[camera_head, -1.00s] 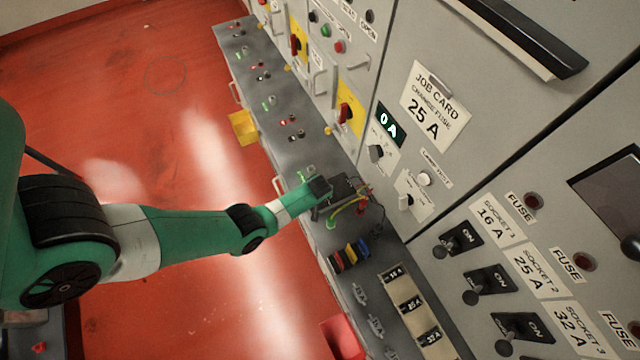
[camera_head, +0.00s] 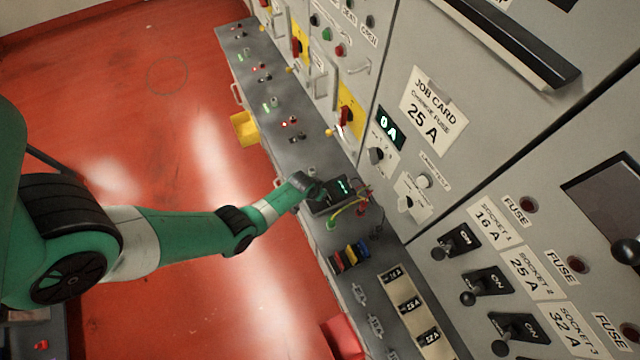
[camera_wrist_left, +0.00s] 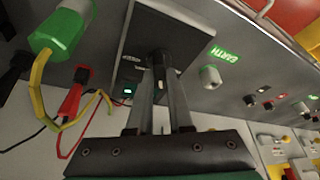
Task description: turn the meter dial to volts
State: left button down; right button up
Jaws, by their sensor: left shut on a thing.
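The meter (camera_head: 346,202) is a dark box on the grey ledge, with a small lit green display partly visible in the head view. In the wrist view the meter (camera_wrist_left: 185,42) is a black panel with a small green light by its lower edge. My left gripper (camera_head: 316,190) is at the near side of the meter. In the wrist view my left gripper (camera_wrist_left: 160,62) has its fingers shut on the dark round dial (camera_wrist_left: 160,54). The fingers hide much of the dial, and its pointer setting cannot be read. My right gripper is not in view.
Red and black leads and a yellow-green lead with a green clamp (camera_wrist_left: 60,32) lie beside the meter. Coloured blocks (camera_head: 350,256) and a fuse tray (camera_head: 410,305) are farther along the ledge. The upright cabinet panel (camera_head: 480,130) bounds the ledge.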

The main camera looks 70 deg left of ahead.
pick_arm(q)
jog(key=shift+m+h, duration=0.3)
jog(key=shift+m, duration=0.4)
jog(key=c, duration=0.8)
grip_release()
